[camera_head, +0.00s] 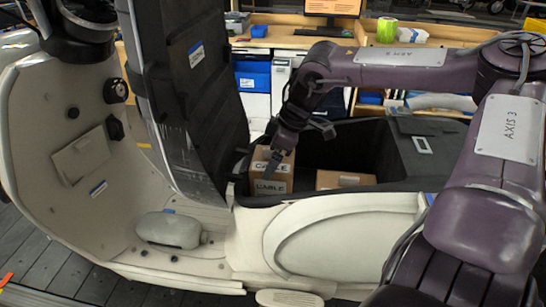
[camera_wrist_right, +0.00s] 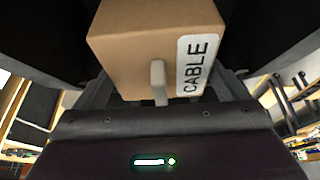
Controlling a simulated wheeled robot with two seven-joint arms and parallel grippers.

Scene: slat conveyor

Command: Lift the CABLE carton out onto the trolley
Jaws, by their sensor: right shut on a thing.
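The CABLE carton (camera_head: 272,179) is a brown box with white labels reading CABLE. It is upright at the left end of a dark open bin (camera_head: 400,186) in a white-sided body, and its top stands above the near rim. My right gripper (camera_head: 281,148) comes down on it from above and is shut on it. In the right wrist view the carton (camera_wrist_right: 140,45) sits between the grey fingers (camera_wrist_right: 165,92), label to the right. Its underside is hidden, so I cannot tell whether it touches the bin floor. My left gripper is not in view. I cannot make out a trolley.
Another brown carton (camera_head: 345,180) lies in the bin to the right. A tall dark panel (camera_head: 180,90) rises close to the left of the held carton. Behind the bin stands a wooden bench (camera_head: 285,42) with blue bins (camera_head: 252,76) and a monitor (camera_head: 333,7).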

